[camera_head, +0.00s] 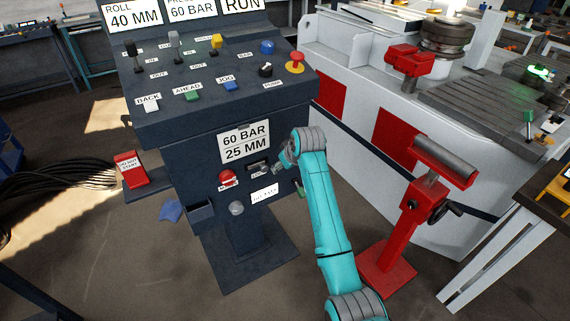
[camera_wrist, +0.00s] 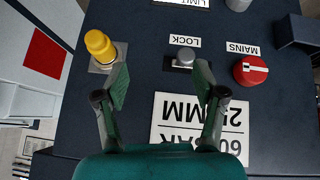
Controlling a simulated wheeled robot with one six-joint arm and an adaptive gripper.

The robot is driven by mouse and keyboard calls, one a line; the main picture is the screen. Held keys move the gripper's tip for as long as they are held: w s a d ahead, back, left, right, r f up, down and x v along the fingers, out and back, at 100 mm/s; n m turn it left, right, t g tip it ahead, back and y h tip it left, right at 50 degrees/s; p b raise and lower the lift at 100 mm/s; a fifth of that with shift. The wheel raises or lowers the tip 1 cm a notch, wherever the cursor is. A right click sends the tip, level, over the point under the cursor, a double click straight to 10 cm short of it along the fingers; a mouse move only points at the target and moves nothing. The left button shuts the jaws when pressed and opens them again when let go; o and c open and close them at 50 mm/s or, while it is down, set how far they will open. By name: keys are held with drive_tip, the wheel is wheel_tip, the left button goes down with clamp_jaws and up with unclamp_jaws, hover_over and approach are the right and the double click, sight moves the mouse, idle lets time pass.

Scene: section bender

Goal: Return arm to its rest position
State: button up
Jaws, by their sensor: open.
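My arm (camera_head: 326,215) reaches up from the bottom of the head view to the front of the dark control console (camera_head: 180,125). My gripper (camera_head: 284,160) is close to the console's lower front panel, right of the lock switch (camera_head: 258,168). In the wrist view my gripper (camera_wrist: 160,78) is open with nothing between its fingers. The grey lock switch (camera_wrist: 184,58) shows just beyond the fingertips, nearer the right finger. A yellow knob (camera_wrist: 100,45) is beyond the left finger. I cannot tell how far the fingertips are from the panel.
The red mains knob (camera_wrist: 251,70) is right of the fingers. The 60 BAR 25 MM sign (camera_head: 246,142) is above the lock switch. A red roller stand (camera_head: 425,205) and the white bender machine (camera_head: 385,110) are right of my arm. A red box (camera_head: 130,168) stands left.

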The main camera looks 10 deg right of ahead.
idle(0.3)
drive_tip(key=s+f+m+t, duration=0.1)
drive_tip(key=s+f+t, duration=0.1)
drive_tip(key=s+f, duration=1.25)
drive_tip(key=s+d+f+m+t, duration=0.1)
drive_tip(key=s+f, duration=0.3)
drive_tip(key=s, duration=0.5)
drive_tip(key=s+d+f+m+t, duration=0.1)
drive_tip(key=s+f, duration=0.3)
drive_tip(key=s, duration=0.6)
drive_tip(key=s+r+m+t+h, duration=0.1)
drive_tip(key=s+r, duration=0.2)
drive_tip(key=s, duration=0.7)
drive_tip(key=s+r+t, duration=0.1)
drive_tip(key=s+r, duration=0.2)
drive_tip(key=s, duration=0.6)
drive_tip(key=s+r+t, duration=0.1)
drive_tip(key=s+r, duration=1.3)
drive_tip(key=r, duration=0.1)
drive_tip(key=shift+d+m+t, duration=0.4)
